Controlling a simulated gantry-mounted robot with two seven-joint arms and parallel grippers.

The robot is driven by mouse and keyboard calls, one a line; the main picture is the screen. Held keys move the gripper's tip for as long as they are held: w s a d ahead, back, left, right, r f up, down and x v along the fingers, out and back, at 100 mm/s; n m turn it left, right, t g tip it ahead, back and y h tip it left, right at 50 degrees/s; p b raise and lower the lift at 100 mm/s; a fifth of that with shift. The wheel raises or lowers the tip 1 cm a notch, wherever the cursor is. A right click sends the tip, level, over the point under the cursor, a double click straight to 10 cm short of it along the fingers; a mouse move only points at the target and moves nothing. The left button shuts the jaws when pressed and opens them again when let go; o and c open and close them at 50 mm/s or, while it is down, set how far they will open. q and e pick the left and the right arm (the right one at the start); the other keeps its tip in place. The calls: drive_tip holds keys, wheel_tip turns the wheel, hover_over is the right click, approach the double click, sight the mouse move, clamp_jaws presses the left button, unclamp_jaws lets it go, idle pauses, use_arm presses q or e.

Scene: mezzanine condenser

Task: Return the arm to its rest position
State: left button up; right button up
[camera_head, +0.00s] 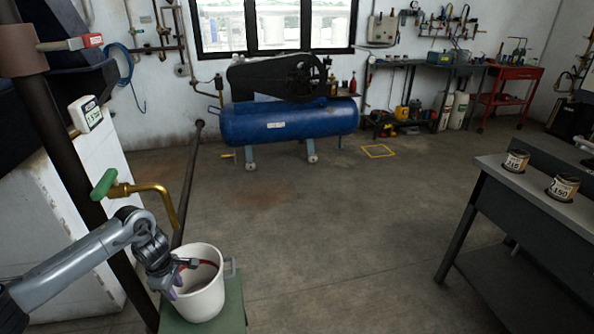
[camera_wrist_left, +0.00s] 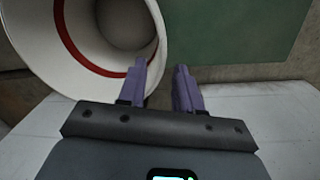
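My left gripper (camera_head: 174,288) is at the left side of a white bucket (camera_head: 207,296). In the left wrist view its two purple fingers (camera_wrist_left: 161,70) are apart, with nothing clamped between them. One finger overlaps the rim of the bucket (camera_wrist_left: 146,18) and the other lies outside it; I cannot tell whether they touch it. The bucket has a red ring inside and stands upright on a green stand (camera_head: 234,312). My left arm reaches in from the lower left. My right gripper is not in view.
A brass pipe (camera_head: 160,189) with a green handle (camera_head: 104,184) juts out above my left wrist, by a dark post. A workbench (camera_head: 511,179) with two tins stands at right. A blue compressor tank (camera_head: 290,122) is at the back. The middle floor is clear.

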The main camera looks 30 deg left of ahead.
use_arm(q)
drive_tip(key=s+d+r+m+g+h+p, duration=0.1)
drive_tip(key=s+d+r+g+h+p, duration=0.1)
drive_tip(key=s+d+p, duration=0.75)
drive_tip(key=s+d+r+m+g+h+p, duration=0.1)
drive_tip(key=s+d+r+h+p, duration=0.2)
drive_tip(key=d+p, duration=1.1)
drive_tip(key=s+d+r+n+t+h+p, duration=0.1)
drive_tip(key=s+d+r+n+t+p, duration=0.15)
drive_tip(key=d+r+p, duration=0.75)
drive_tip(key=s+d+r+n+t+h+p, duration=0.1)
drive_tip(key=s+d+r+n+p, duration=0.25)
drive_tip(key=d+r+p, duration=0.65)
drive_tip(key=w+d+r+n+t+y+p, duration=0.1)
drive_tip(key=w+d+r+n+t+p, duration=0.1)
drive_tip(key=r+n+p, duration=0.6)
drive_tip(key=w+d+r+n+t+y+p, duration=0.15)
drive_tip(key=r+n+p, duration=0.25)
drive_tip(key=r+n, duration=0.7)
drive_tip(key=a+r+n+y, duration=0.2)
drive_tip(key=a+r+n, duration=0.2)
drive_tip(key=n, duration=0.8)
drive_tip(key=s+a+r+n+g+y+p, duration=0.1)
drive_tip(key=a+r+n, duration=0.4)
drive_tip(key=n, duration=0.7)
drive_tip(key=a+y, duration=0.1)
drive_tip(key=a, duration=0.1)
drive_tip(key=shift+s+a+r, duration=0.15)
drive_tip(key=shift+a+r, duration=0.1)
drive_tip(key=shift+a, duration=0.15)
